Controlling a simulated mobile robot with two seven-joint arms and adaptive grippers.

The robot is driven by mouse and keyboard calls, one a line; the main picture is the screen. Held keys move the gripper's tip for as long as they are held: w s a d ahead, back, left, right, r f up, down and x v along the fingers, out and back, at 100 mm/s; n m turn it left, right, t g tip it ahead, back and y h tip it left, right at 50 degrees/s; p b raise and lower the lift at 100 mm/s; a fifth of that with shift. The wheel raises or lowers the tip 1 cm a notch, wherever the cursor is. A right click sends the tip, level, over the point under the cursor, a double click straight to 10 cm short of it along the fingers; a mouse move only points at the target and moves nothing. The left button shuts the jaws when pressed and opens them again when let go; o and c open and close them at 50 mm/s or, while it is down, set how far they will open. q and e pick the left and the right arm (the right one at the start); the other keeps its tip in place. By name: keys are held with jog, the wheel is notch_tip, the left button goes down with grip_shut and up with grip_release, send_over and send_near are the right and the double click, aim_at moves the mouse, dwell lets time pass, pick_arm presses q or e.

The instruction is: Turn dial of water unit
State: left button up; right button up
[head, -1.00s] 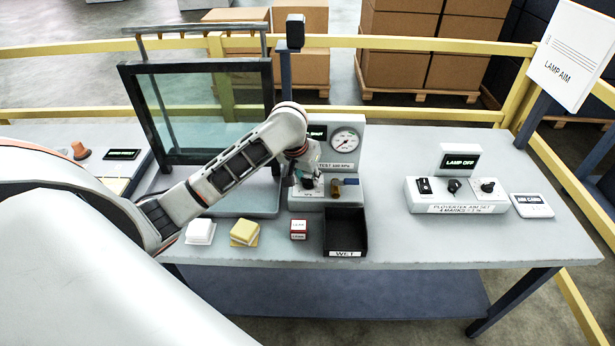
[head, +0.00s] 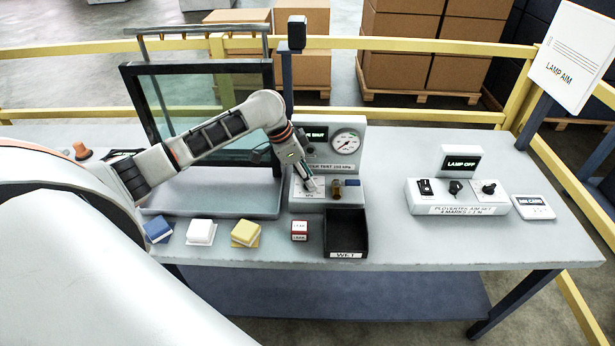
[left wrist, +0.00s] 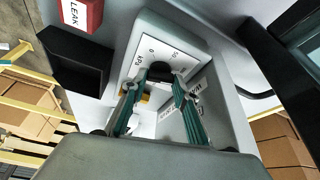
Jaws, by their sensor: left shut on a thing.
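The water unit (head: 330,196) is a pale grey box on the table with a green-lit display (head: 315,134) and a round pressure gauge (head: 346,142) on its back panel. My left gripper (head: 312,186) reaches down to the left part of its front from the upper left and hides most of the dial in the head view. In the left wrist view the black dial (left wrist: 158,70) sits between the fingertips (left wrist: 156,88), on a white scale plate. The gripper is shut on the dial. A brass valve with a blue handle (head: 352,182) is just to its right. My right gripper is out of view.
A black WET bin (head: 345,254) and a red-white LEAK block (head: 299,230) stand in front of the unit, with yellow, white and blue blocks to the left. A framed glass pane (head: 195,110) stands behind my arm. The lamp unit (head: 458,200) is at right.

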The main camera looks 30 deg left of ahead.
pick_arm(q)
jog(key=shift+a+m+g, duration=0.1)
jog(key=shift+m+g, duration=0.3)
jog(key=shift+m, duration=0.6)
jog(key=shift+c, duration=0.2)
jog(key=o, duration=1.1)
jog(key=v, duration=1.2)
jog(key=shift+a+f, duration=0.1)
jog(key=shift+a, duration=0.1)
jog(key=shift+c, duration=0.3)
